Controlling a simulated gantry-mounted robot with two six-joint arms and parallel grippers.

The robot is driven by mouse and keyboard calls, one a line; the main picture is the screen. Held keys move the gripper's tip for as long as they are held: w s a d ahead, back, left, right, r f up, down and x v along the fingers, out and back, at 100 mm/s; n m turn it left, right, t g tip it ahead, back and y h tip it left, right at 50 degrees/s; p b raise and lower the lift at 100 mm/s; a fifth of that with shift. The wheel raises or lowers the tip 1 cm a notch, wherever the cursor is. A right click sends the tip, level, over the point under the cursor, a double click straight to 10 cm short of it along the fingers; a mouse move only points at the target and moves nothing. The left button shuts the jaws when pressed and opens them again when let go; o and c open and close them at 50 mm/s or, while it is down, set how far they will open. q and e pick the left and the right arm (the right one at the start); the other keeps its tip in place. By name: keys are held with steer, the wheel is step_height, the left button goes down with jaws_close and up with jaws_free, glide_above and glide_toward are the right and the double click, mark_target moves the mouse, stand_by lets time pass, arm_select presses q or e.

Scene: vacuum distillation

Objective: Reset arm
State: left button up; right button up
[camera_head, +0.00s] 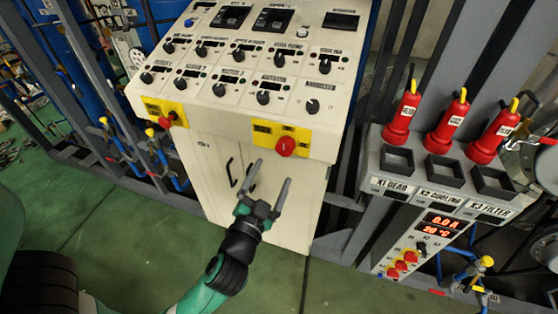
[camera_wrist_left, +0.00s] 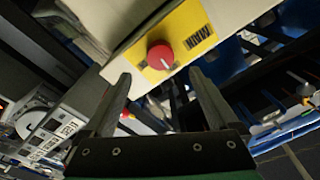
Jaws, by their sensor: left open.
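My left gripper (camera_head: 272,171) is open and empty in the head view. It is in front of the white cabinet (camera_head: 205,185), just below a red knob (camera_head: 286,147) on a yellow plate (camera_head: 265,136). In the left wrist view, the open fingers of my left gripper (camera_wrist_left: 159,75) point toward a red knob (camera_wrist_left: 160,56) on a yellow plate (camera_wrist_left: 196,36). The knob appears between the fingers and a little beyond them. I see no contact. My right gripper is not in view.
The control panel (camera_head: 215,73) has several black knobs. Another red knob (camera_head: 166,122) sits at its lower left. At right, several red handles with yellow tops (camera_head: 447,122) stand on a grey console (camera_head: 382,201) with black sockets. Blue pipes run at left. Green floor (camera_head: 110,219) is clear.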

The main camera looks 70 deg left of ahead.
arm_select(q)
steer(key=shift+v, duration=1.15)
